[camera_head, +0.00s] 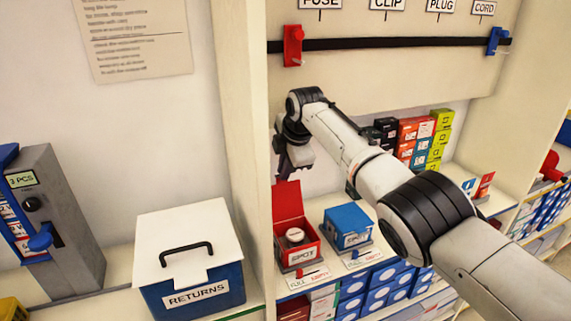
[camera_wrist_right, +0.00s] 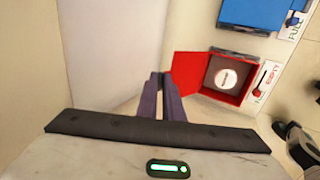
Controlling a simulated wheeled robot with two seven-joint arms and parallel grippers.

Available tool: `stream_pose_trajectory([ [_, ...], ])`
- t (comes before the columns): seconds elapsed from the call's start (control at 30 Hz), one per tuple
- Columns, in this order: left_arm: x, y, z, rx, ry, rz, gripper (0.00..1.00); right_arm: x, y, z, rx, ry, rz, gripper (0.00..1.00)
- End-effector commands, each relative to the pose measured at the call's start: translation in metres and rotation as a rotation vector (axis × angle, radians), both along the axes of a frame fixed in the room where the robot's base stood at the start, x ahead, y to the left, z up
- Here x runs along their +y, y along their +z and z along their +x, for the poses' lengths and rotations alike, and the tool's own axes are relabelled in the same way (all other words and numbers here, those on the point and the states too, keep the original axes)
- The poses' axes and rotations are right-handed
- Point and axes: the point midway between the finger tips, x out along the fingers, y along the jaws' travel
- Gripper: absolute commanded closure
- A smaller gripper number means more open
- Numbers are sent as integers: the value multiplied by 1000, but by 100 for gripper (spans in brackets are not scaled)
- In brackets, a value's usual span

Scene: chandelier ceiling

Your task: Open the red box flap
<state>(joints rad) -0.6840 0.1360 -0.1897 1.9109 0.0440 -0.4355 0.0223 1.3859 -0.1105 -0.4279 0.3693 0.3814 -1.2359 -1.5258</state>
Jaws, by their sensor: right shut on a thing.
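The red box (camera_head: 298,248) sits on the shelf with its flap (camera_head: 288,200) raised upright at the back. It stands open, and a round white-topped item (camera_head: 295,235) shows inside. In the right wrist view the red box (camera_wrist_right: 243,97) lies right of centre, with its flap (camera_wrist_right: 188,73) on its left side. My right gripper (camera_head: 284,170) is at the flap's upper edge. Its fingertips (camera_wrist_right: 161,78) are close together at the flap's outer edge, shut on it. My left gripper is out of view.
A closed blue box (camera_head: 347,226) stands right of the red box. Small stacked cartons (camera_head: 415,137) stand behind my right arm. A white-lidded returns box (camera_head: 190,262) is left of the wooden divider (camera_head: 243,150). A black rail (camera_head: 390,43) runs above.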

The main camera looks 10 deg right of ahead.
Motion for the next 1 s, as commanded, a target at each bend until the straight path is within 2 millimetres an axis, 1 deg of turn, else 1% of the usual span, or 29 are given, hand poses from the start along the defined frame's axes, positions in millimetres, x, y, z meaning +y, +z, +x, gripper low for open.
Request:
stream_pose_trajectory([
  [0.03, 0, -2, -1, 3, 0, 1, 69, 4, -4, 2, -12, 5, 6, 100],
  [0.33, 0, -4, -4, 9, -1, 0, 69, 3, -8, 0, -5, 3, 6, 100],
  [0.4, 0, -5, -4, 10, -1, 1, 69, 3, -9, 0, -5, 3, 7, 85],
  [0.43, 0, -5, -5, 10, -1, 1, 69, 3, -9, 0, -4, 3, 7, 80],
  [0.47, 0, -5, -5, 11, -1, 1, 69, 3, -9, 0, -4, 3, 7, 78],
  [1.0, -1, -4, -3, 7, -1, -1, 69, 0, -11, 0, 0, -2, 3, 78],
])
